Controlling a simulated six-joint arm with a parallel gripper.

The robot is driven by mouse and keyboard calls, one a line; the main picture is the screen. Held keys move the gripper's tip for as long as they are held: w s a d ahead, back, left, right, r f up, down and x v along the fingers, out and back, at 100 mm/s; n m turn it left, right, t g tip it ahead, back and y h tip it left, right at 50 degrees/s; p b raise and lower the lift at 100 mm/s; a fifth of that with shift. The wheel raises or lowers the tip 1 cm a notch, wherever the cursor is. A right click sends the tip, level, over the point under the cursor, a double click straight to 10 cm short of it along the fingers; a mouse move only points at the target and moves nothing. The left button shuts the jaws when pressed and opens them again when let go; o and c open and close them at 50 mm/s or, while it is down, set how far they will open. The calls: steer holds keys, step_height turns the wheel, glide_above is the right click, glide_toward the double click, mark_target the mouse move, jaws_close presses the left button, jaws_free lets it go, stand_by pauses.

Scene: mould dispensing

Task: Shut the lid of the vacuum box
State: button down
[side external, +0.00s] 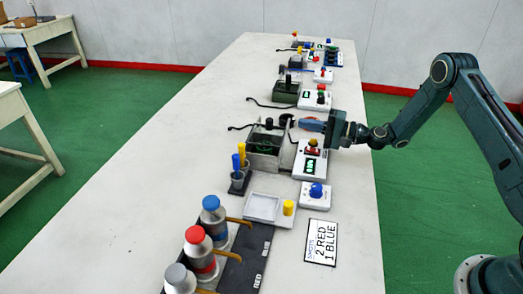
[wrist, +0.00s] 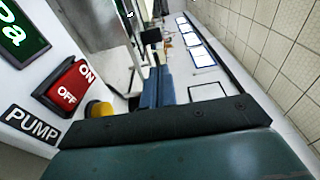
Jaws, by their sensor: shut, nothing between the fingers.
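The vacuum box (side external: 264,161) is a grey box with clear-looking walls, in the middle of the bench in the side external view. A dark panel with a black knob (side external: 268,122) shows at its upper far part. It looks like the lid standing raised, but its exact angle is hard to tell. My gripper (side external: 302,124) is at the right of the box, about level with its top, with its blue fingers pointing left towards it. The fingers are shut and empty. They also show in the wrist view (wrist: 158,82). Contact with the lid cannot be made out.
A pump unit (side external: 310,160) with a red ON/OFF switch (wrist: 68,87) and green display stands right of the box. Similar stations stand farther back.

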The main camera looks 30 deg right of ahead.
mark_target(272, 120)
steer(key=shift+v, duration=1.1)
steer(key=c, duration=1.3)
jaws_free()
steer(key=shift+a+r, duration=0.1)
steer(key=shift+r, duration=0.05)
steer(key=shift+o, duration=0.2)
steer(key=n, duration=0.1)
steer(key=a+r+n, duration=0.1)
steer(key=n, duration=0.1)
steer(key=n+g+h, duration=0.1)
steer(key=shift+a+r+n, duration=0.25)
steer(key=shift+n, duration=0.15)
steer(key=r+n+h, duration=0.1)
steer(key=n, duration=0.3)
steer(key=s+a+r+n+g+h, duration=0.1)
steer(key=n, duration=0.3)
steer(key=r+n+h, duration=0.1)
steer(key=r+n, duration=0.1)
steer(key=n, duration=0.1)
steer(key=shift+s+a+n+g, duration=0.3)
steer(key=shift+s+a+n, duration=0.05)
steer(key=shift+a+n, duration=0.05)
steer(key=shift+x, duration=6.9)
steer(key=shift+d, duration=0.1)
